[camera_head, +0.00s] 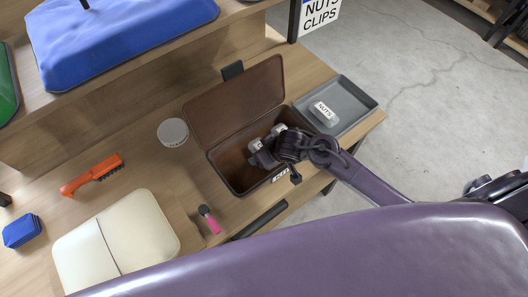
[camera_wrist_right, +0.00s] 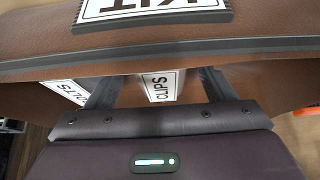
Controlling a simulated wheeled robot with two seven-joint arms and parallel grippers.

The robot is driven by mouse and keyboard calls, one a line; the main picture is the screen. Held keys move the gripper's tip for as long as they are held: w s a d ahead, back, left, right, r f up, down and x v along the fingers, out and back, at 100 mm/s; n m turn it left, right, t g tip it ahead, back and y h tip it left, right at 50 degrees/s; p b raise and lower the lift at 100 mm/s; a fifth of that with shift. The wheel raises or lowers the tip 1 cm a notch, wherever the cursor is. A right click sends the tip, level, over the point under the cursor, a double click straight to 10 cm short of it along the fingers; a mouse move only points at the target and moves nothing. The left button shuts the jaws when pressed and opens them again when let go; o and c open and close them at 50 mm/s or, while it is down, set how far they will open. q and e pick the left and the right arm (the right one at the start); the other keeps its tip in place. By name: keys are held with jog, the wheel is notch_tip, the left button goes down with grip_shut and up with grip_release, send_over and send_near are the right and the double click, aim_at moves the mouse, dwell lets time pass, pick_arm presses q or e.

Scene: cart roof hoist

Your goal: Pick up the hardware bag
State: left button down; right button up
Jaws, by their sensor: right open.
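A white-labelled bag reading "CLIPS" (camera_wrist_right: 162,86) lies inside the open brown box (camera_head: 224,160). In the right wrist view it sits between the two spread fingers of my right gripper (camera_wrist_right: 160,88). A second label, partly cut off and ending in "LTS" (camera_wrist_right: 68,91), shows to the left of the fingers. In the head view my right gripper (camera_head: 266,146) reaches down into the box, and its fingers are hard to make out. Another bag, labelled "NUTS" (camera_head: 325,112), lies in the grey tray (camera_head: 357,98). My left gripper is not in view.
The box's lid (camera_head: 238,100) stands open at its back. A "KIT" label (camera_wrist_right: 150,8) is on the box. A shelf edge overhangs the back.

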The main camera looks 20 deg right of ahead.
jog(key=c, duration=1.1)
jog(key=shift+r, duration=0.1)
jog(key=shift+r, duration=0.5)
notch_tip(320, 180, up, 8)
jog(key=shift+a+f+p, duration=0.1)
jog(key=shift+f+p, duration=0.1)
jog(key=shift+p, duration=0.95)
jog(key=shift+r+p, duration=3)
jog(key=shift+r, duration=2.7)
